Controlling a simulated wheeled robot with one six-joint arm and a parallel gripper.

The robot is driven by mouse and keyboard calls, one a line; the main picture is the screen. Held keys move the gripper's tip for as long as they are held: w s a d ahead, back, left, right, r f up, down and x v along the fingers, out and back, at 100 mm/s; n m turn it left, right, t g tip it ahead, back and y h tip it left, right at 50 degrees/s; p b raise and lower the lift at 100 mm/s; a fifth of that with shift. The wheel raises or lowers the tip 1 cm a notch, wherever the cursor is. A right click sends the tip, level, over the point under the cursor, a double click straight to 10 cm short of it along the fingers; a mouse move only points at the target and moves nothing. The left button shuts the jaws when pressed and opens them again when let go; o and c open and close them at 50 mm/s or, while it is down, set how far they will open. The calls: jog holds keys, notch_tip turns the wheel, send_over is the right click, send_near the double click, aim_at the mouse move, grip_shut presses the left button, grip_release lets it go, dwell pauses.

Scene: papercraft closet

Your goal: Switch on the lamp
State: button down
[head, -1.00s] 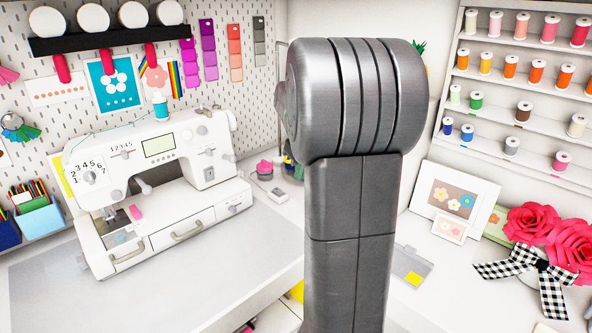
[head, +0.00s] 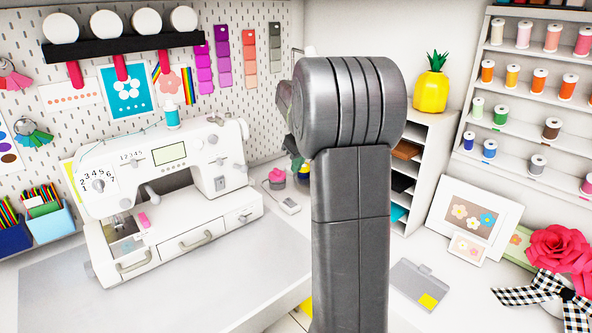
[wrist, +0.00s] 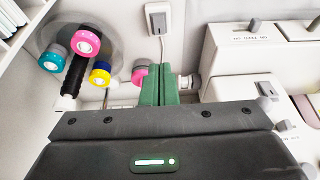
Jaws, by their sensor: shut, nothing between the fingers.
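No lamp can be clearly made out in either view. A small white box with a grey button (wrist: 158,20) and a cable lies on the desk in the wrist view; it also shows beside the sewing machine in the head view (head: 289,206). I cannot tell whether it belongs to a lamp. My gripper (wrist: 158,70) has green fingers pressed together, empty, pointing toward the box and apart from it in the picture.
A white sewing machine (head: 165,185) stands left. A thread holder with coloured spools (wrist: 80,60) stands close left of my fingers. A yellow pineapple (head: 431,92) tops a shelf unit. The grey mat (head: 225,260) has free room.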

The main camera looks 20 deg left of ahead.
jog(key=p, duration=0.1)
send_near(288, 200)
jog(key=x, duration=0.5)
jog(key=shift+w+a+r, duration=0.15)
jog(key=shift+w+a, duration=0.15)
jog(key=shift+a, duration=0.05)
jog(key=shift+x, duration=0.85)
jog(key=shift+s+d, duration=0.1)
jog(key=shift+p, duration=0.5)
jog(key=shift+h+p, duration=0.3)
jog(key=shift+p, duration=0.2)
jog(key=shift+f, duration=0.35)
jog(key=shift+b, duration=0.3)
